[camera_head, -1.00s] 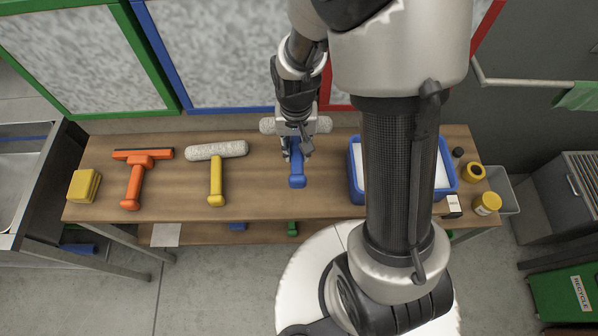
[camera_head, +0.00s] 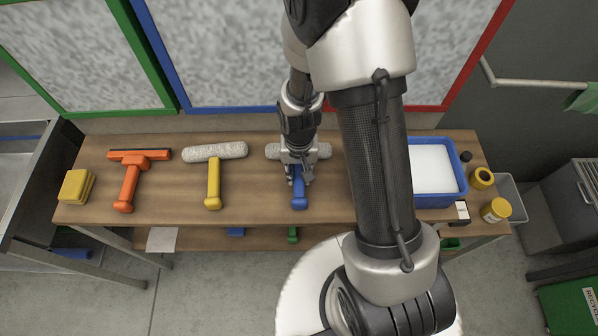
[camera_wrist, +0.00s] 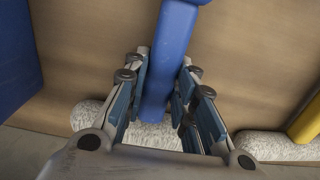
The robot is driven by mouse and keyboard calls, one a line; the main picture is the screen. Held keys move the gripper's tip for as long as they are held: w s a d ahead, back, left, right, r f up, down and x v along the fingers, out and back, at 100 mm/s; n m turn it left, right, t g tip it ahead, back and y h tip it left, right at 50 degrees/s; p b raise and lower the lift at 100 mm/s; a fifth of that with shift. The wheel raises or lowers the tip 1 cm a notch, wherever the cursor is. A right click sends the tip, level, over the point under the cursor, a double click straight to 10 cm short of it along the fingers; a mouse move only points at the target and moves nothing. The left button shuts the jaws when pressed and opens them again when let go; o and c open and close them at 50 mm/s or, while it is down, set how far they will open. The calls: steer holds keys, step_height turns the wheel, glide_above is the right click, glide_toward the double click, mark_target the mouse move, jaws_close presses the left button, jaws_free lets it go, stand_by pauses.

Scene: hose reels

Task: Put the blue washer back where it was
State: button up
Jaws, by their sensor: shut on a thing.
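The blue washer (camera_head: 299,190), a blue handle with a grey fluffy crosswise head, lies along the wooden table with its handle toward the front edge. My gripper (camera_head: 300,176) points down and is shut on its handle, close behind the fluffy head. In the wrist view the blue handle (camera_wrist: 172,40) runs between the fingers of my gripper (camera_wrist: 161,72), and the fluffy head is partly hidden behind them. The washer looks at or very near the table top; I cannot tell whether it touches.
The yellow washer (camera_head: 213,185) lies to the left, then the orange squeegee (camera_head: 130,182) and yellow sponges (camera_head: 76,186). A blue tub (camera_head: 462,172) of white liquid stands right, partly behind my arm. A yellow-labelled jar (camera_head: 496,210) is at the right end. Bare table (camera_head: 255,185) separates the washers.

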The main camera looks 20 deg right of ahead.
steer(key=shift+f, duration=0.2)
steer(key=o, duration=1)
steer(key=shift+o, duration=0.2)
steer(key=shift+r, duration=0.1)
step_height(320, 180, up, 12)
steer(key=p, duration=0.4)
step_height(320, 180, up, 7)
steer(key=t, duration=0.1)
glide_above(299, 173)
steer(key=s+r+n+t, duration=0.3)
steer(key=s+r, duration=1.1)
steer(key=r, duration=0.2)
steer(key=shift+s+r+n+t, duration=0.15)
steer(key=shift+s+n+t, duration=0.15)
steer(key=shift+s, duration=0.05)
steer(key=shift+d, duration=0.1)
